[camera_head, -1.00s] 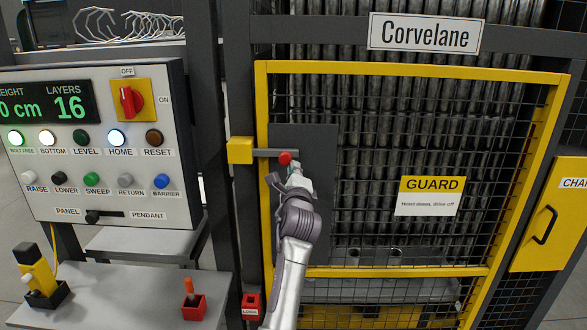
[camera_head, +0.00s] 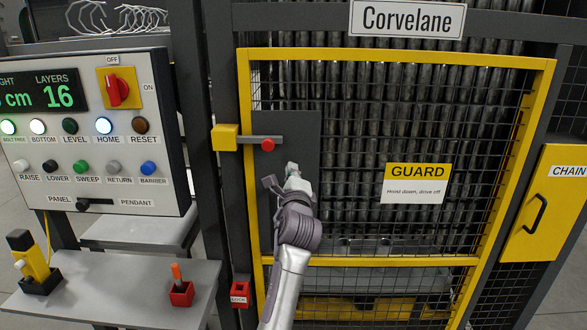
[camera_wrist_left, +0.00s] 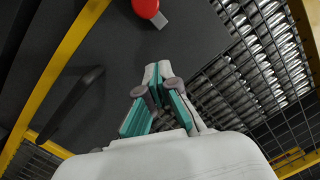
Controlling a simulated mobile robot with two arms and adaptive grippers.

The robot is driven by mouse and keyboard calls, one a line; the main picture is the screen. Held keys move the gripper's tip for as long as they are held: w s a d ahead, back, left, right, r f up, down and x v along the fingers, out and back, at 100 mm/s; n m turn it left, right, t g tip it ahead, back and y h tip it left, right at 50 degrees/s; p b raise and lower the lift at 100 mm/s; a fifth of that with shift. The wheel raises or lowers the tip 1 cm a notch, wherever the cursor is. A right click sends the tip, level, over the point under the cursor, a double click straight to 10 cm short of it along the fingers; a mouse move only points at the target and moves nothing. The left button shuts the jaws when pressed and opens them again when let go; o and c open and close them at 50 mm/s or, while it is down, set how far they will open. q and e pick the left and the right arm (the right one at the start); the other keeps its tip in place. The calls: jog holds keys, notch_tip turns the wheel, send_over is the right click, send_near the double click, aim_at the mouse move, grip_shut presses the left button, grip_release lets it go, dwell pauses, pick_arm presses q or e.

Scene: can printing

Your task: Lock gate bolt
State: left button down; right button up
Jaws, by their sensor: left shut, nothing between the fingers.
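The gate bolt is a grey bar with a red knob (camera_head: 267,144) on the yellow-framed gate (camera_head: 400,58). The bar lies level, and its left end meets the yellow block (camera_head: 225,137) on the post. The knob also shows at the top of the left wrist view (camera_wrist_left: 146,8), with a short grey bar end beside it. My left gripper (camera_head: 292,170) is below and right of the knob, apart from it, in front of the gate's dark plate (camera_head: 300,130). Its fingers (camera_wrist_left: 152,78) are shut and empty. My right gripper is not in view.
A dark handle (camera_wrist_left: 72,103) stands on the plate left of my fingers. A control panel (camera_head: 100,190) is at left, above a grey shelf (camera_head: 120,285) with a red holder (camera_head: 181,293). A red lock box (camera_head: 240,292) hangs on the post. A yellow chain cabinet (camera_head: 545,205) is at right.

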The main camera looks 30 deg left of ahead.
pick_arm(q)
jog(key=b+v, duration=0.1)
jog(key=v, duration=0.4)
jog(key=shift+s+f, duration=0.1)
jog(key=shift+s, duration=0.2)
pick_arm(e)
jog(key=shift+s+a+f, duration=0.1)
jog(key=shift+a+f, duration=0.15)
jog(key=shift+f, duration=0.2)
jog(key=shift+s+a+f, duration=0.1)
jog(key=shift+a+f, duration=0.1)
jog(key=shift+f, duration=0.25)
pick_arm(q)
jog(key=shift+d, duration=0.2)
